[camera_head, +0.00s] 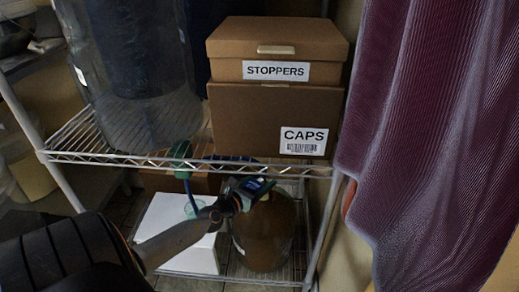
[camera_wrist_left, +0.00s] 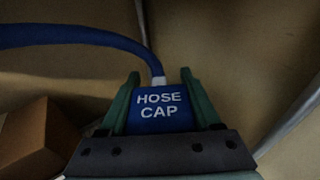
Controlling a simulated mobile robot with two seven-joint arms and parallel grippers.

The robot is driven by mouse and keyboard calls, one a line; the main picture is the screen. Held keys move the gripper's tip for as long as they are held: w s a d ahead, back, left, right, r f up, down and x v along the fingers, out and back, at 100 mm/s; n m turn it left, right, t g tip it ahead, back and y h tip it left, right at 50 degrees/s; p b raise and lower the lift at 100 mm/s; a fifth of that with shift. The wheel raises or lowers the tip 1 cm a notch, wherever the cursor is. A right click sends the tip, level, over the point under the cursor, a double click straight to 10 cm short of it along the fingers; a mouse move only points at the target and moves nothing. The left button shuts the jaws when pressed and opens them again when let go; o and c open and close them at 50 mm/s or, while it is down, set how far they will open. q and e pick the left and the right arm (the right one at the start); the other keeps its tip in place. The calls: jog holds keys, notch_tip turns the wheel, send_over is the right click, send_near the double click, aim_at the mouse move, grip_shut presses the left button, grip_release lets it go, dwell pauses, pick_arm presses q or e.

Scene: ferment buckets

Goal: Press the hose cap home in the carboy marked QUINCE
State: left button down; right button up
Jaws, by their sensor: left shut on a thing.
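My left gripper (camera_head: 250,190) is shut on the blue hose cap (camera_head: 257,184). In the left wrist view its green fingers (camera_wrist_left: 163,100) stand on both sides of the cap (camera_wrist_left: 160,110), which reads HOSE CAP. A blue hose (camera_wrist_left: 75,37) runs from the cap to the left. In the head view the gripper is at the top of a brown carboy (camera_head: 266,235) on the lower shelf. I see no QUINCE marking on it. The carboy's mouth is hidden, so I cannot tell whether the cap is in it. My right gripper is not in view.
A wire shelf (camera_head: 250,168) spans above the carboy, close over my gripper. It bears a STOPPERS box (camera_head: 225,70), a CAPS box (camera_head: 245,125) and a large clear vessel (camera_head: 135,70). A white box (camera_head: 175,235) stands left of the carboy. A maroon curtain (camera_head: 430,130) hangs at right.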

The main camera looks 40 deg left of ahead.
pick_arm(q)
jog(key=shift+w+a+f+b, duration=0.1)
jog(key=shift+w+a+b, duration=0.05)
jog(key=shift+w, duration=0.9)
jog(key=shift+w+a+f+b, duration=0.1)
jog(key=shift+w+b, duration=0.05)
jog(key=shift+w, duration=0.9)
jog(key=shift+w, duration=0.3)
jog(key=shift+w, duration=0.2)
jog(key=shift+f+b, duration=0.35)
jog(key=shift+b, duration=0.1)
jog(key=shift+f+b, duration=0.25)
jog(key=shift+b, duration=0.05)
dwell(0.3)
jog(key=shift+f+b, duration=0.45)
dwell(1.8)
jog(key=shift+f, duration=0.2)
dwell(0.7)
